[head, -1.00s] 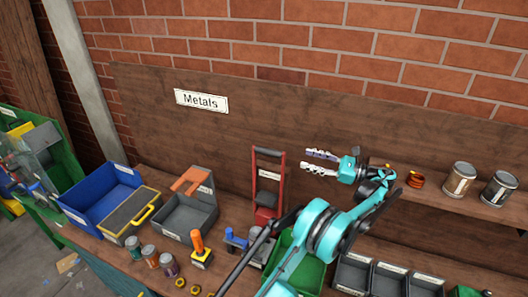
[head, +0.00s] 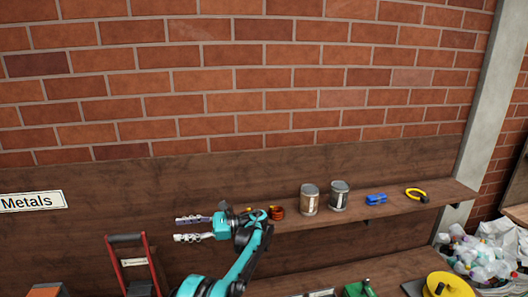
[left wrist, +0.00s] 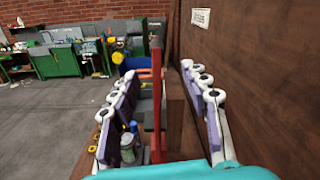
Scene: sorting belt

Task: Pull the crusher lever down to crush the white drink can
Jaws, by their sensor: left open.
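The crusher's red frame (head: 154,262) stands at the lower left of the head view, with a dark bar across its top (head: 126,238). Its lower part is cut off by the picture edge. My left gripper (head: 177,229) is open and empty, right of the bar and apart from it, fingers pointing left. In the left wrist view, the red upright (left wrist: 156,100) shows between the open fingers (left wrist: 157,72), farther off. A pale grey can (left wrist: 127,149) shows low beside it; I cannot tell if it is the white drink can. My right gripper is not in view.
A wooden shelf (head: 385,206) behind holds two cans (head: 309,199) (head: 339,195), a copper coil (head: 277,212), a blue item (head: 376,199) and a yellow-handled tool (head: 416,194). A bag of plastic waste (head: 475,255) is at right. The wooden back panel (left wrist: 260,80) stands close on the gripper's right.

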